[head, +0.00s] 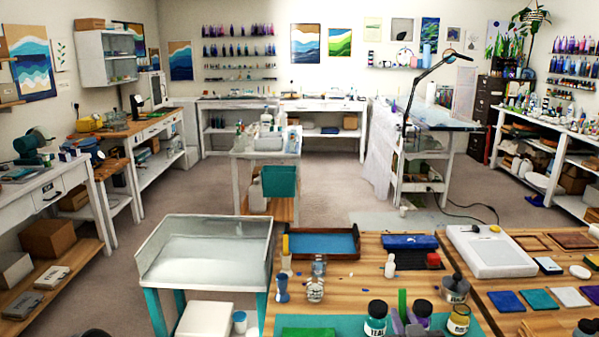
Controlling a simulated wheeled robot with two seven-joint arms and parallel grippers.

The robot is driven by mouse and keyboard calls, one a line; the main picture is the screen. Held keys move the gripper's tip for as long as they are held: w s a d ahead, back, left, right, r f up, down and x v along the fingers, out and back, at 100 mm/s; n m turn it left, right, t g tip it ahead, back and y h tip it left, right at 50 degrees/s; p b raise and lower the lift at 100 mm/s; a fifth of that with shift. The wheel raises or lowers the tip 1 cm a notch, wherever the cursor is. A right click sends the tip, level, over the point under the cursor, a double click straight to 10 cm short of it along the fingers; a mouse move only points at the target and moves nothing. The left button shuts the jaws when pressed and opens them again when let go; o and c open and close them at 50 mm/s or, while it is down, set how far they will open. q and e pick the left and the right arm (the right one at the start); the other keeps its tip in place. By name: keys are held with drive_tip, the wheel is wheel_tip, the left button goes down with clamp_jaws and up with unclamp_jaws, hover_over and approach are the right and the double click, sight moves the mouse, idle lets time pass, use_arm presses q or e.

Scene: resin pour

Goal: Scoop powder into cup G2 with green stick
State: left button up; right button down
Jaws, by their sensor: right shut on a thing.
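A green stick (402,302) stands upright near the front of the wooden table. My right gripper (405,322) is at the bottom edge of the head view, shut around the stick's lower part. The stick's lower end is hidden. Jars stand close around it: one labelled TEAL with a dark lid (375,319) to the left, a dark-lidded one (420,309) just behind to the right, and a yellow one (458,320) further right. I cannot tell which vessel is cup G2, and I see no powder clearly. My left gripper is not in view.
A blue-lined tray (323,245), a small white bottle (389,265), a metal pot (454,288) and a glass jar (315,290) stand on the table. A white flat device (490,251) is at the right. A white cart (203,253) stands left, with open floor behind.

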drive_tip(key=shift+a+r+y, duration=0.1)
drive_tip(key=shift+a+y, duration=0.2)
drive_tip(key=shift+a, duration=0.6)
drive_tip(key=shift+d, duration=0.1)
